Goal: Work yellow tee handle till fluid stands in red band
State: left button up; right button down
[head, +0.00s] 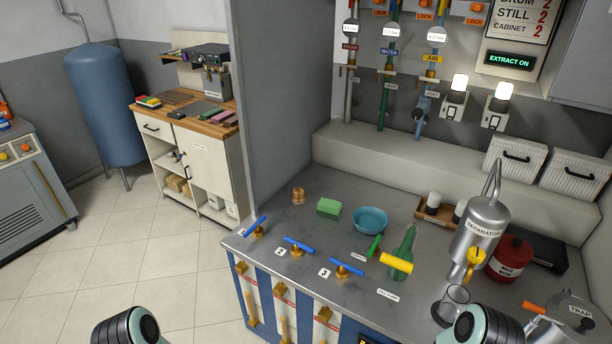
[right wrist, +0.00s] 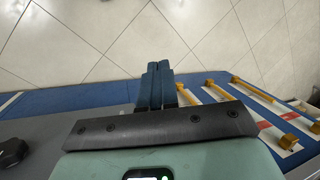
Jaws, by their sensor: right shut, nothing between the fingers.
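A yellow bar-shaped handle (head: 396,262) sits crosswise at the counter's front, beside a green bottle (head: 405,243); its mount is hard to make out. A smaller yellow tap (head: 475,257) is on the grey separator (head: 483,226), above a clear glass (head: 455,298). I cannot make out a red band or a fluid level. My right gripper (right wrist: 157,70) is shut and empty in the right wrist view, above the floor at the counter's front edge, away from both yellow parts. In the head view only the arm ends show at the bottom; my left gripper is out of view.
Blue tee handles (head: 299,245) on brass valves line the counter's front left. A green block (head: 328,207), blue bowl (head: 370,220) and green handle (head: 374,246) lie behind. A red can (head: 510,258) and a trap (head: 573,312) stand right. Floor (head: 150,250) is clear at left.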

jog(key=s, duration=0.5)
jog(key=shift+s+a+f, duration=0.15)
jog(key=shift+s+a, duration=0.05)
jog(key=shift+a, duration=0.2)
